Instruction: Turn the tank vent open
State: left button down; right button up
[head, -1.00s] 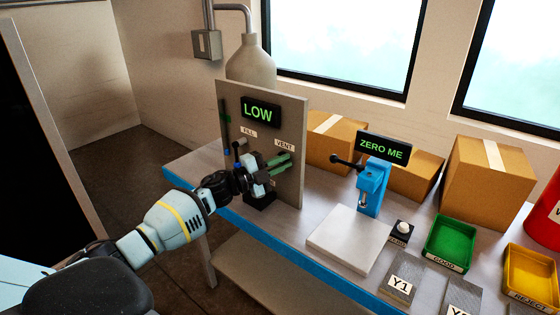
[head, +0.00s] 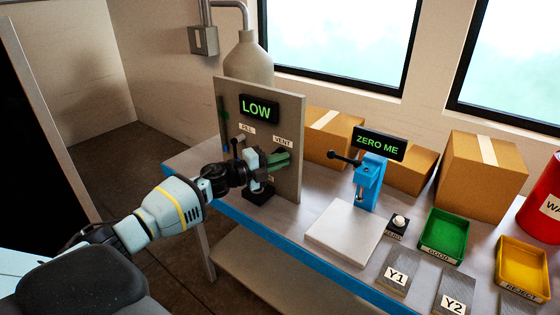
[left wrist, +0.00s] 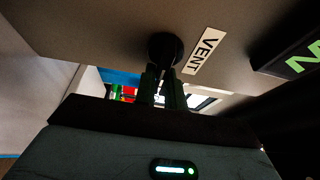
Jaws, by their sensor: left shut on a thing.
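The grey tank panel (head: 291,105) stands upright on the bench, with a display reading LOW (head: 256,109) in green. A VENT label (head: 283,141) is on its right side. My left gripper (head: 278,160) is at the panel just below this label. In the left wrist view its dark green fingers (left wrist: 163,92) are shut on the vent handle at the round black vent hub (left wrist: 165,48). The fingers mostly hide the handle, so its angle cannot be told. The VENT label also shows there (left wrist: 205,50). My right gripper is out of view.
A pale tank (head: 248,65) stands behind the panel. To the right are a blue gauge stand (head: 369,185) with a ZERO ME display (head: 380,144), a green tray (head: 444,236) and a yellow tray (head: 523,268). Cardboard boxes (head: 483,175) line the wall.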

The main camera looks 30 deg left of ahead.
pick_arm(q)
jog(key=shift+a, duration=0.4)
jog(key=c, duration=1.5)
grip_release()
jog(key=shift+a, duration=0.1)
jog(key=shift+d, duration=0.25)
jog(key=shift+v, duration=3.9)
